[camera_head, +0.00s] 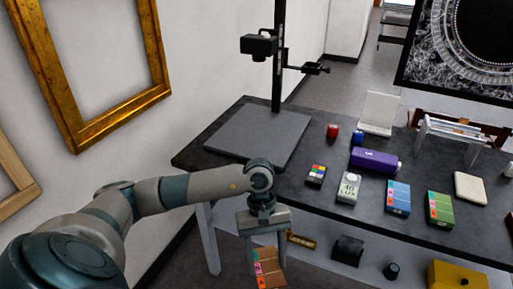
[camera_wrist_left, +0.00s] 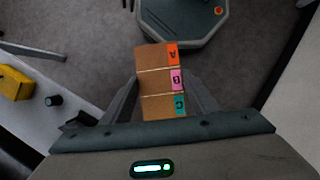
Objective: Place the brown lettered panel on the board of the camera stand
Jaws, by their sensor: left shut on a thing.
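The brown lettered panel (camera_head: 268,268) has orange, pink and teal tabs. In the left wrist view the panel (camera_wrist_left: 155,85) shows the letters A, B and C and sits between the two fingers. My left gripper (camera_head: 264,246) is shut on it and holds it in front of the table's near edge, below the table top. The camera stand has a dark upright post with a camera (camera_head: 259,45) on it. Its flat grey board (camera_head: 258,136) lies on the table's left part and looks bare. My right gripper is not in view.
The dark table (camera_head: 315,208) also bears a small colour chart (camera_head: 316,175), a light meter (camera_head: 348,187), blue (camera_head: 398,197) and green (camera_head: 439,207) lettered panels, and a purple case (camera_head: 375,161). A lower shelf holds a yellow box (camera_head: 457,276). A gilt frame (camera_head: 67,105) is at the left.

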